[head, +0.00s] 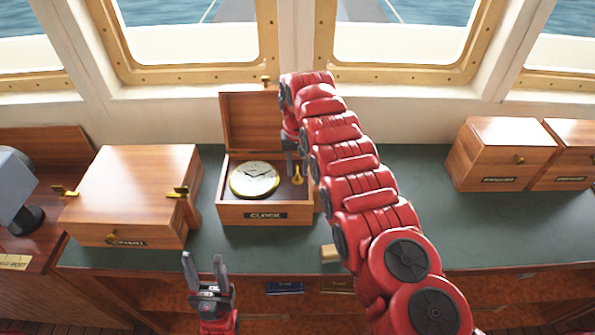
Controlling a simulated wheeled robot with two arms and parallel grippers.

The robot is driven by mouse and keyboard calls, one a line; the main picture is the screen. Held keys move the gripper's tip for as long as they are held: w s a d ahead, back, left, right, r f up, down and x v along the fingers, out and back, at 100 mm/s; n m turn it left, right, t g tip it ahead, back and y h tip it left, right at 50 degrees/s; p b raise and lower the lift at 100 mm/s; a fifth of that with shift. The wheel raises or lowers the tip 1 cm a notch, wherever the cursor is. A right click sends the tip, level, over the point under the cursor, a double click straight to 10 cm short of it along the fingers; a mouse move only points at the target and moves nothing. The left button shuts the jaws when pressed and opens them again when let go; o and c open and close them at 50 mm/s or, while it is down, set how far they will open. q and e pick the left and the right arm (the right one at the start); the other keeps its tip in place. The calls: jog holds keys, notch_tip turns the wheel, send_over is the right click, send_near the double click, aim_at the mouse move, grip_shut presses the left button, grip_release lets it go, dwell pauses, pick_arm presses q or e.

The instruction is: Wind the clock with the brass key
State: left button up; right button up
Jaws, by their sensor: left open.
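The clock (254,179), with a pale round dial and brass rim, lies face up in an open wooden box (235,212) labelled "CLOCK". The box's lid (247,120) stands raised at the back. The brass key (298,178) is at the right side inside the box, right of the clock. My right gripper (292,168) points down into the box just above and beside the key. Whether its fingers touch or hold the key is unclear, and the arm hides part of the box's right side. My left gripper (205,272) is open and empty in front of the counter.
A larger closed wooden box (140,185) with brass fittings stands left of the clock box. Two wooden boxes (500,155) (568,155) stand at the right. The green counter (435,190) is clear between my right arm and them. Windows line the back.

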grip_shut()
dwell(0.5)
jog(key=shift+n+b, duration=0.9)
jog(key=shift+b, duration=0.05)
jog(key=shift+n+b, duration=0.35)
jog(key=shift+n, duration=0.45)
jog(key=shift+r+n, duration=0.1)
jog(key=shift+n, duration=0.9)
jog(key=n, duration=0.4)
jog(key=shift+n, duration=0.3)
jog(key=n, duration=0.6)
